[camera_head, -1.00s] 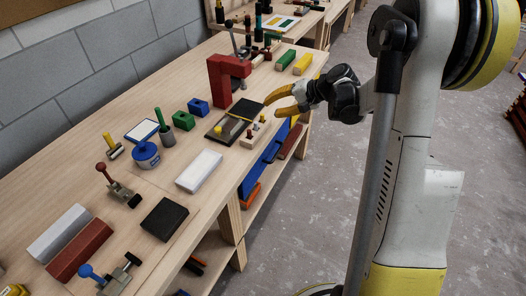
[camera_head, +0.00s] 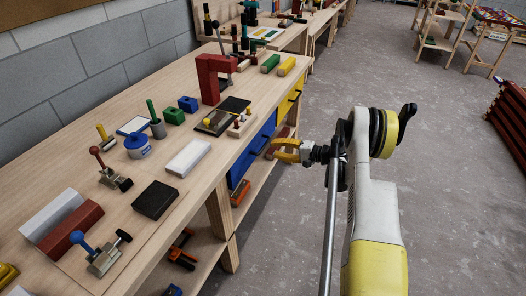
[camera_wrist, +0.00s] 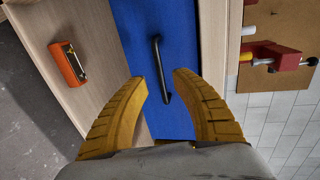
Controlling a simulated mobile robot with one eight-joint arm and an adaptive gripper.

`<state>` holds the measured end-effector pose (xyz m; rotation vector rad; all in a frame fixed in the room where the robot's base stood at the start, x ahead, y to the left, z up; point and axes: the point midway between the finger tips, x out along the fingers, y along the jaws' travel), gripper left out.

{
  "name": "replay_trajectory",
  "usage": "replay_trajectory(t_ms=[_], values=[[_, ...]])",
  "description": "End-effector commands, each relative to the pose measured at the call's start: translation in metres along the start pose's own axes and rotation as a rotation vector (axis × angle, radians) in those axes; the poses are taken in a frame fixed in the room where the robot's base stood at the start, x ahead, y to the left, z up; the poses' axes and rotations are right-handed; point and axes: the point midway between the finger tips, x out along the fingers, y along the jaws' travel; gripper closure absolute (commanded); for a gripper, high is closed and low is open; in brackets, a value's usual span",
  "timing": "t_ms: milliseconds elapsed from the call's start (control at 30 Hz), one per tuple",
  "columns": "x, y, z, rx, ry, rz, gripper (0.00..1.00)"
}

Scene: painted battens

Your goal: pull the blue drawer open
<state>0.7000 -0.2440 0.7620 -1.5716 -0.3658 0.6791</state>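The blue drawer (camera_head: 240,166) is under the bench's front edge, and its front looks flush with the bench. Its front also fills the middle of the wrist view (camera_wrist: 190,40). A black bar handle (camera_wrist: 160,68) is fixed to it. My gripper (camera_head: 273,149) is in front of the drawer, at about its height. In the wrist view its two yellow fingers (camera_wrist: 160,79) are apart, with the lower part of the handle showing between the tips. Nothing is gripped. I cannot tell whether the tips reach around the handle or stop short of it.
A yellow drawer (camera_head: 289,100) is beside the blue one, farther along the bench. An orange object (camera_wrist: 68,63) lies on the shelf below. The benchtop (camera_head: 95,222) holds many blocks and tools.

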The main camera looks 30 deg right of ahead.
Motion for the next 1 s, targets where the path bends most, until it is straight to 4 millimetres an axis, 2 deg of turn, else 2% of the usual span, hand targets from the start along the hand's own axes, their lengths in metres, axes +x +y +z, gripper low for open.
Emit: replay_trajectory(t_ms=[33, 100, 300, 667, 700, 800, 1000], values=[[0.013, 0.003, 0.001, -0.001, -0.002, 0.0, 0.68], [0.025, 0.003, 0.001, -0.001, -0.002, 0.001, 0.68], [0.051, 0.002, 0.0, -0.001, 0.0, 0.001, 0.68], [0.058, 0.0, 0.0, 0.0, 0.001, 0.001, 0.68], [0.058, 0.0, 0.0, 0.0, 0.001, 0.001, 0.72], [0.058, 0.0, 0.0, 0.0, 0.001, 0.001, 1.0], [0.057, 0.0, 0.0, 0.0, 0.001, 0.001, 1.0]])
